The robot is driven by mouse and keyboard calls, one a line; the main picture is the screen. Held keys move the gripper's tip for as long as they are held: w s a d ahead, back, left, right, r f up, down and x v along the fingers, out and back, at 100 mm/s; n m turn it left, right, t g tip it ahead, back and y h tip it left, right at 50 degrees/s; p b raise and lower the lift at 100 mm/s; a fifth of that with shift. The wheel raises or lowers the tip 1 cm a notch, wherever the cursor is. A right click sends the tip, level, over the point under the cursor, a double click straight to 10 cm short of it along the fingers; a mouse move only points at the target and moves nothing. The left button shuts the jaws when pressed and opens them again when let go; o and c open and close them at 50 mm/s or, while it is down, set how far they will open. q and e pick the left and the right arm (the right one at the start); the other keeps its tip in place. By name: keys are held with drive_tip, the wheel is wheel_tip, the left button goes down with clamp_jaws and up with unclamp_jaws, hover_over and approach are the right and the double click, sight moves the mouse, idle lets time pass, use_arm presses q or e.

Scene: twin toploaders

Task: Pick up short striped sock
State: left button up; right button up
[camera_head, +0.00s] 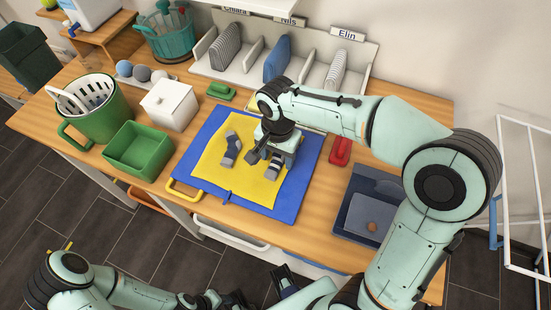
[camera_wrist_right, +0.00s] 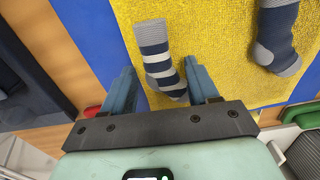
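The short striped sock, dark blue and white with a grey end, lies on the yellow cloth; in the right wrist view (camera_wrist_right: 153,36) it reaches between my fingers. In the head view the sock (camera_head: 273,168) is partly hidden by my right gripper (camera_head: 262,157). The right gripper also shows in the wrist view (camera_wrist_right: 160,70), open, with one finger on each side of the sock and gaps between. A second sock, dark with grey patches (camera_head: 230,148), lies to the left in the head view; it also shows in the wrist view (camera_wrist_right: 277,32). My left gripper is low in the head view, its fingers unclear.
The yellow cloth (camera_head: 212,160) lies on a blue board (camera_head: 302,178). A green box (camera_head: 138,150), green basket (camera_head: 98,118) and white box (camera_head: 172,103) stand left. A red item (camera_head: 340,152) and dark blue tray (camera_head: 352,215) lie right. A sorter with name labels (camera_head: 232,75) stands behind.

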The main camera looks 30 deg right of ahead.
sight(278, 159)
drive_tip(key=c, duration=0.9)
drive_tip(key=shift+r, duration=0.15)
use_arm(q)
drive_tip(key=r+p, duration=0.1)
drive_tip(key=w+r+p, duration=0.1)
drive_tip(key=r, duration=0.1)
drive_tip(key=w+r+p, duration=0.1)
drive_tip(key=p, duration=0.1)
drive_tip(key=shift+r, duration=0.25)
use_arm(e)
wheel_tip(278, 159, up, 20)
drive_tip(key=shift+f, duration=0.1)
